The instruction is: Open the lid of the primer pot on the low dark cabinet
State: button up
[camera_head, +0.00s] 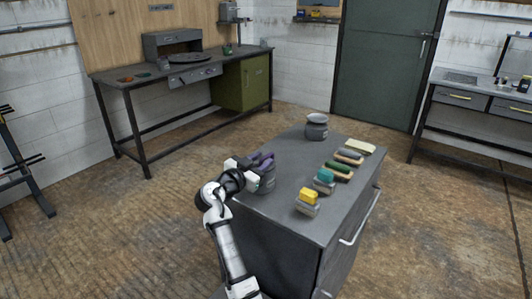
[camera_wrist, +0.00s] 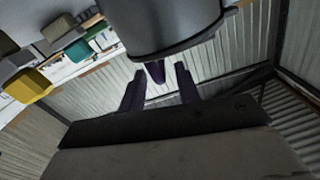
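The low dark cabinet (camera_head: 285,214) stands in the middle of the head view. A small purple piece (camera_wrist: 155,72) shows between the fingertips, with gaps on both sides. No label is readable on either.
On the cabinet's right side are a yellow-topped block (camera_head: 308,198), a teal-topped block (camera_head: 324,179) and several brush-like pieces (camera_head: 345,160). A workbench (camera_head: 130,82) stands at the back left, another (camera_head: 480,103) at the right. The floor between is clear.

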jog(key=shift+x, duration=1.45)
jog(key=shift+c, duration=0.3)
grip_shut()
